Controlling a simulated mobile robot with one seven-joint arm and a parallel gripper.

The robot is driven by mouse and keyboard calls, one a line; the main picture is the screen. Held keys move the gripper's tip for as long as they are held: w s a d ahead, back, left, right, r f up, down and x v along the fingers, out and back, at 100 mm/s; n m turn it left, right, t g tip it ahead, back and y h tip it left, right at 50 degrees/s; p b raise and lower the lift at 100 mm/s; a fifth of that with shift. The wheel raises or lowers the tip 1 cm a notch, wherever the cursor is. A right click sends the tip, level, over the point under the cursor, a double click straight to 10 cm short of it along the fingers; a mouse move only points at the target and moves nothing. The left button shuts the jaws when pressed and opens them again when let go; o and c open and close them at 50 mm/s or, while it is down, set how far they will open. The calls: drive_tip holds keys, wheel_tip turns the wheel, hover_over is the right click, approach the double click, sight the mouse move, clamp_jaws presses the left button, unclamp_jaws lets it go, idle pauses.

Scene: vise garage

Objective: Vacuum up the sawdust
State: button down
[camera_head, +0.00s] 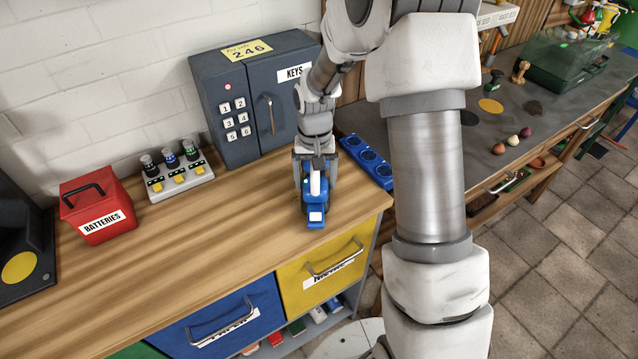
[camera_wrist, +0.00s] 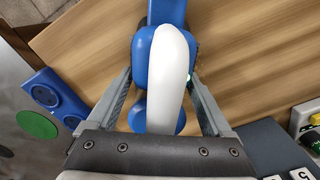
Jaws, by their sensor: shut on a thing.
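A small blue hand vacuum (camera_head: 316,214) with a white handle is at the front of the wooden bench, in front of the grey key safe. My gripper (camera_head: 315,190) points down over it and is shut on it. In the wrist view the white handle (camera_wrist: 173,55) runs between the two fingers, with the blue body (camera_wrist: 148,50) beneath. I cannot tell whether the vacuum touches the bench top.
The key safe (camera_head: 240,125), a switch panel (camera_head: 178,180) and a red batteries box (camera_head: 96,208) stand at the back and left. The wooden bench's front middle is clear.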

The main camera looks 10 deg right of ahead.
sight(323, 183)
drive_tip(key=shift+w+a+f, duration=0.1)
drive_tip(key=shift+w+a, duration=0.25)
drive_tip(key=shift+w, duration=0.75)
drive_tip(key=shift+w+a+r, duration=0.1)
drive_tip(key=shift+w+a, duration=0.3)
drive_tip(key=shift+w, duration=0.75)
drive_tip(key=shift+w+a+f, duration=0.1)
drive_tip(key=shift+w+a, duration=0.25)
drive_tip(key=shift+w, duration=0.75)
